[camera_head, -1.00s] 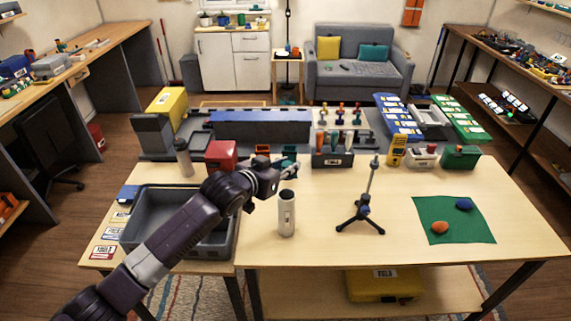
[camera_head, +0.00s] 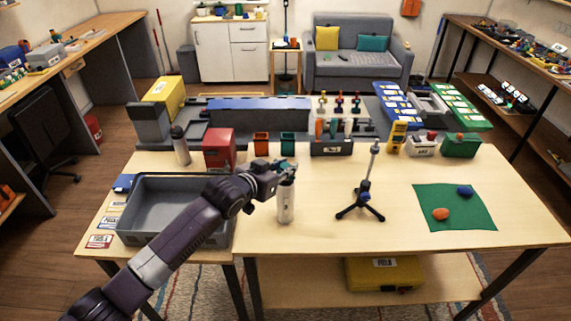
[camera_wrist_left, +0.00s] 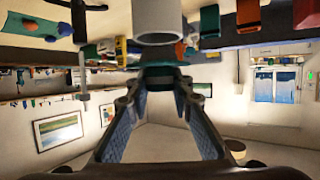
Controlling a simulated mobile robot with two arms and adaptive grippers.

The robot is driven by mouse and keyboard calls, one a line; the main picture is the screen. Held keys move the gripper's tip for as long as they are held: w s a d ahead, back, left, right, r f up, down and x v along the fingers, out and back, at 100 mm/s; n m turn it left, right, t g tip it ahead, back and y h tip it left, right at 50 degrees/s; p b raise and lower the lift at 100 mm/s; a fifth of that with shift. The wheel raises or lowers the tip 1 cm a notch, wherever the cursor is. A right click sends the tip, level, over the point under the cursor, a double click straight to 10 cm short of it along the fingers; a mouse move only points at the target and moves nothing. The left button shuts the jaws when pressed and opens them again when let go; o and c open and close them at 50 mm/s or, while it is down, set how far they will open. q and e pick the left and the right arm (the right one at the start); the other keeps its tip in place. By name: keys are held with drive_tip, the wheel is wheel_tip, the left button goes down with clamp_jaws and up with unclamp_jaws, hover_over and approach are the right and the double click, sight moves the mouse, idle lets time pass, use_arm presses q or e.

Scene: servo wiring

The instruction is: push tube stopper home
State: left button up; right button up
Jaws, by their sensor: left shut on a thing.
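A white tube (camera_head: 286,205) stands upright on the light wood table (camera_head: 330,238), left of the small tripod. My left gripper (camera_head: 285,172) is at the tube's top, reaching in from the left. In the left wrist view its two fingers (camera_wrist_left: 158,88) are closed on a dark teal stopper (camera_wrist_left: 160,73). The white tube (camera_wrist_left: 157,18) shows just beyond the stopper, with its round rim facing it. The stopper is lined up near the rim; I cannot tell whether it touches or sits in the mouth. My right gripper is not in view.
A black tripod stand (camera_head: 363,195) is right of the tube. A grey tray (camera_head: 130,215) lies under my left arm. A red box (camera_head: 218,150) and a rack (camera_head: 331,147) stand behind. A green mat (camera_head: 465,218) lies at right. The table's front middle is clear.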

use_arm(q)
drive_tip(key=shift+p, duration=0.65)
idle(1.5)
drive_tip(key=shift+f, duration=0.4)
drive_tip(key=shift+f+b, duration=0.9)
drive_tip(key=shift+f, duration=0.15)
idle(0.3)
